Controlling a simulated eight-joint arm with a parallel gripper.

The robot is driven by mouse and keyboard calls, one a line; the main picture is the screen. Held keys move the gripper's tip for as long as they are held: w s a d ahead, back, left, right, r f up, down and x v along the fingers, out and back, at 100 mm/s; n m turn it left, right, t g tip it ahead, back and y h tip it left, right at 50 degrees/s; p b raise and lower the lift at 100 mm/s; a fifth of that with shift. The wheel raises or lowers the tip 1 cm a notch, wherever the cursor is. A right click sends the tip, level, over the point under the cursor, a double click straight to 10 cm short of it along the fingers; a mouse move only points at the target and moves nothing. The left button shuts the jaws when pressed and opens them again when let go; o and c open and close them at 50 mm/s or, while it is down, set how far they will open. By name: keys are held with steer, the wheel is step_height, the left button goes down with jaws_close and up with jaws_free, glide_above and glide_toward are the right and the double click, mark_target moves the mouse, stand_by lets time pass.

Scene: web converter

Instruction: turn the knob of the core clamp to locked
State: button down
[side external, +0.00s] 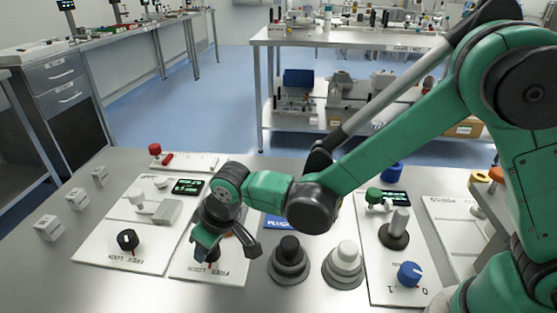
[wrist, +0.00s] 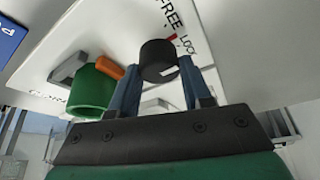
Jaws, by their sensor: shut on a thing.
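A black round knob (wrist: 158,58) stands on a white panel printed FREE and LOCK (wrist: 205,18). The knob has a white mark on its side; a short red line shows on the panel beside it. Where the mark points relative to the words is hard to tell. My gripper (wrist: 158,75) has its two blue fingers on either side of the knob, shut on it. In the side external view my gripper (side external: 207,250) reaches down over the middle FREE/LOCK panel (side external: 222,276) and largely hides the knob.
A green cylinder (wrist: 93,88) with an orange part stands close beside the knob. A left panel carries another black knob (side external: 128,240) with FREE and LOCK. Black (side external: 289,255) and white (side external: 345,262) knobs and a blue dial (side external: 409,273) stand to the right.

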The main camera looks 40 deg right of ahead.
steer(key=m+h, duration=0.1)
steer(key=m, duration=0.3)
steer(key=shift+a+m+h, duration=0.1)
steer(key=shift+m+h, duration=0.2)
steer(key=shift+h, duration=0.1)
steer(key=m+h, duration=0.1)
steer(key=m, duration=0.3)
steer(key=shift+h, duration=0.3)
steer(key=shift+c, duration=1.9)
jaws_free()
steer(key=shift+v, duration=2.8)
